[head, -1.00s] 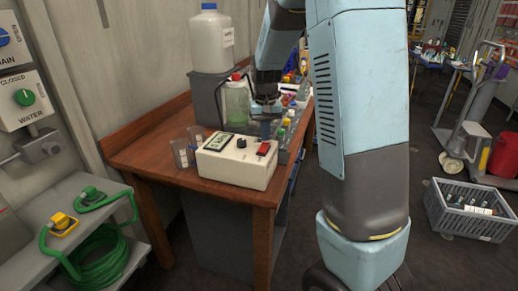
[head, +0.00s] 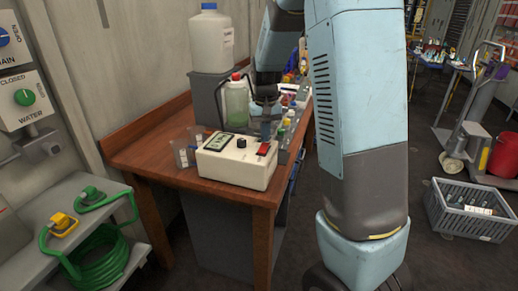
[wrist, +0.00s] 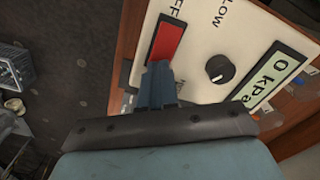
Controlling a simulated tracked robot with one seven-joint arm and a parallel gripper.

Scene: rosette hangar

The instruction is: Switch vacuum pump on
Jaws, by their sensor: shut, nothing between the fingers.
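The vacuum pump (head: 232,169) is a cream box on the wooden bench in the head view. Its top carries a display, a dark knob (head: 241,143) and a red switch (head: 263,149). In the wrist view the red switch (wrist: 167,41) lies by the letters "FF", and the display (wrist: 275,78) reads 0 kPa. My gripper (wrist: 157,68) is shut and empty, with its blue fingertips at the near end of the red switch. I cannot tell whether they touch it. The fingers hide that end of the switch and part of its lettering.
A green bottle (head: 236,105) with a red cap stands behind the pump, and a white jug (head: 211,40) sits on a grey block. Clear cups (head: 181,154) are left of the pump. The bench's (head: 150,157) front left is clear.

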